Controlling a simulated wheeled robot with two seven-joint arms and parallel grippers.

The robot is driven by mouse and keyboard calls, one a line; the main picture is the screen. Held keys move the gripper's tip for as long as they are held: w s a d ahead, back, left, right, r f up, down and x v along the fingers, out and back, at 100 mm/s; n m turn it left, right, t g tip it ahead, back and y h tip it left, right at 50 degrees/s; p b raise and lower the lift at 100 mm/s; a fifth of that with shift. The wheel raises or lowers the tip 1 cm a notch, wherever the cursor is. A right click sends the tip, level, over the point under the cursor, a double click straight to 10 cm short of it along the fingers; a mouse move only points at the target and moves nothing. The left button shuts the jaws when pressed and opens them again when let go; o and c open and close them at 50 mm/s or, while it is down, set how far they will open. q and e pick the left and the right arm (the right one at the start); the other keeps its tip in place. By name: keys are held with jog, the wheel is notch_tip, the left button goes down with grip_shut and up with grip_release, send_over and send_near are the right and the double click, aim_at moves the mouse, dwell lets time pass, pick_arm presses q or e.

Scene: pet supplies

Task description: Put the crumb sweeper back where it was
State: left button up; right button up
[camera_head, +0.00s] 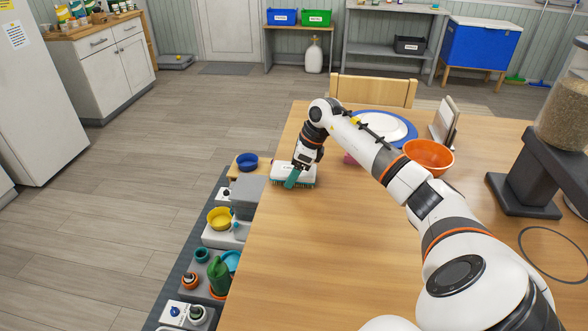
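The crumb sweeper (280,172), white with a teal handle and bristles along its lower edge, is at the left edge of the wooden table (310,243). My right gripper (299,165) comes down on it from above and meets its top. The gripper's fingers are too small and too covered to show whether they are closed on the handle. I cannot tell whether the sweeper rests on the tabletop or is held just above it. My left gripper is not in view.
A blue-rimmed white plate (383,125), an orange bowl (428,157) and a dark dispenser stand (524,193) are on the table. Left of the table, a low mat (175,285) bears bowls and a green watering can (218,275). The table's front left is clear.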

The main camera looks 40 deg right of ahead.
jog(key=shift+o, duration=0.7)
jog(key=shift+r, duration=0.1)
jog(key=shift+r, duration=0.2)
jog(key=b+v, duration=0.1)
jog(key=v, duration=1)
jog(key=shift+r, duration=0.35)
jog(key=shift+s+d, duration=0.1)
jog(key=shift+d, duration=0.05)
